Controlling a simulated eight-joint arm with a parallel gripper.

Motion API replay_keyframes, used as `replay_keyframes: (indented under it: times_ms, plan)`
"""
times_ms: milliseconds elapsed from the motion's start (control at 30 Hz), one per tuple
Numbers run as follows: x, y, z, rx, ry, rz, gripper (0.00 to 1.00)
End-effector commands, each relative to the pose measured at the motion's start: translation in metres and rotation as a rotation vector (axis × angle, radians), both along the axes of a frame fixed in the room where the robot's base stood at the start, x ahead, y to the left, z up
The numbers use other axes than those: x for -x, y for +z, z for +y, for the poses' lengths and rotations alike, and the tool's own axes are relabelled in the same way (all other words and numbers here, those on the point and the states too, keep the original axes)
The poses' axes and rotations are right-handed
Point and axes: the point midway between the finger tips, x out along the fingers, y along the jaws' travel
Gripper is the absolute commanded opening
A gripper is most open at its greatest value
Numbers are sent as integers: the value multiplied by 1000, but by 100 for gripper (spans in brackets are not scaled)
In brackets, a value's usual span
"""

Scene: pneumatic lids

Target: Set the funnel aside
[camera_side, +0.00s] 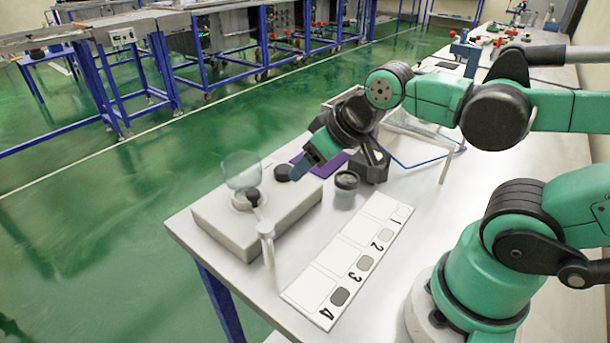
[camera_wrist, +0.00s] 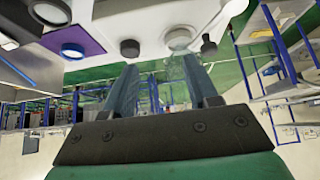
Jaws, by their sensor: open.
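A clear, see-through piece that looks like the funnel (camera_side: 242,166) stands on the left part of a white box (camera_side: 215,222) in the side view. Its outline is faint, and I cannot make out its lower end. My gripper (camera_side: 298,172) is to the right of it, pointing down and left above the box's right end, apart from the funnel. In the wrist view my gripper's two fingers (camera_wrist: 160,68) stand apart with nothing held between them. A faint clear shape shows near the right finger there, too unclear to identify.
A black knob (camera_side: 283,173) is on the box, close to the fingertips. A jar with a black lid (camera_side: 346,182), a purple mat (camera_side: 325,163) and a black hexagonal holder (camera_side: 371,168) are to the right. A numbered white strip (camera_side: 318,284) lies in front. The table's left edge is near the box.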

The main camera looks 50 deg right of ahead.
Motion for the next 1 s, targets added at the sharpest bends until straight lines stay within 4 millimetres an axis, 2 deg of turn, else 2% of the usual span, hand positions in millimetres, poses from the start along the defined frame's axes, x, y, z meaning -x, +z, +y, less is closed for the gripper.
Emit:
replay_keyframes:
  times_ms: [33, 67, 267, 533, 800, 1000]
  plan:
    - [0, 0, 0, 0, 0, 0, 53]
    - [0, 0, 0, 0, 0, 0, 60]
    - [-8, 8, 7, -64, -72, 77, 60]
    - [-42, 23, 37, -227, -434, 391, 60]
    - [-62, 19, 60, -245, -722, 571, 60]
    - [-64, 8, 62, -242, -764, 591, 60]
